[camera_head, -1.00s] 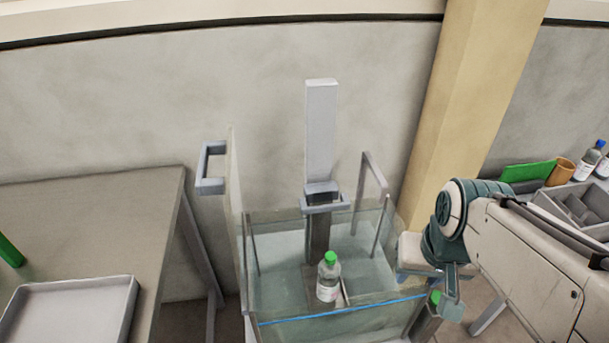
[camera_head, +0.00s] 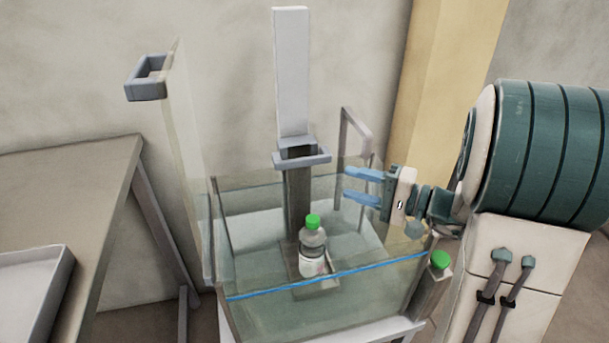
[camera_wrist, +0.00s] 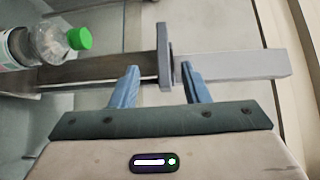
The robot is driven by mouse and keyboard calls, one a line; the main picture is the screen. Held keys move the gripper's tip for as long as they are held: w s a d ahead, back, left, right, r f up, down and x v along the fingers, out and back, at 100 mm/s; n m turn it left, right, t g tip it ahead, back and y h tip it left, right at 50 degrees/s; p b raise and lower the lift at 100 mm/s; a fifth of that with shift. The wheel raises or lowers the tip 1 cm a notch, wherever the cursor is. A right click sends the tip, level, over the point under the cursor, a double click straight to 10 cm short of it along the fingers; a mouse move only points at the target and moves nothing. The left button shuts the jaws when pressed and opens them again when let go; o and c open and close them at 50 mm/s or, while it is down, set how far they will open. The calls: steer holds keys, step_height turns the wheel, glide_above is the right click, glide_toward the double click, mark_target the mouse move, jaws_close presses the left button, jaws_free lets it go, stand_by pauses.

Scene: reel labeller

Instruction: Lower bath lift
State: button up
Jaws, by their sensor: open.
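The bath lift is a grey upright column with a grey loop handle (camera_head: 302,157) partway up, and it also shows in the wrist view (camera_wrist: 164,55). A clear bottle with a green cap (camera_head: 313,250) stands on the lift's small platform (camera_head: 318,286) inside the glass bath (camera_head: 265,312). The bottle lies sideways across the upper left of the wrist view (camera_wrist: 40,42). My gripper (camera_head: 345,183) is open and empty, to the right of the handle. In the wrist view my fingertips (camera_wrist: 160,72) point toward the handle, which shows between them, apparently not gripped.
A hinged clear panel with a grey handle (camera_head: 147,90) stands open at the bath's left. A grey frame (camera_head: 354,130) rises at the back right. A green button (camera_head: 440,260) sits on a post at the front right. A table (camera_head: 80,185) with a tray (camera_head: 35,300) is at left.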

mark_target(307, 163)
steer(key=shift+t, duration=0.6)
steer(key=x, duration=0.9)
steer(key=w+x, duration=0.1)
steer(key=x, duration=0.3)
steer(key=shift+w+d+f, duration=0.1)
steer(key=shift+w, duration=0.15)
jaws_close()
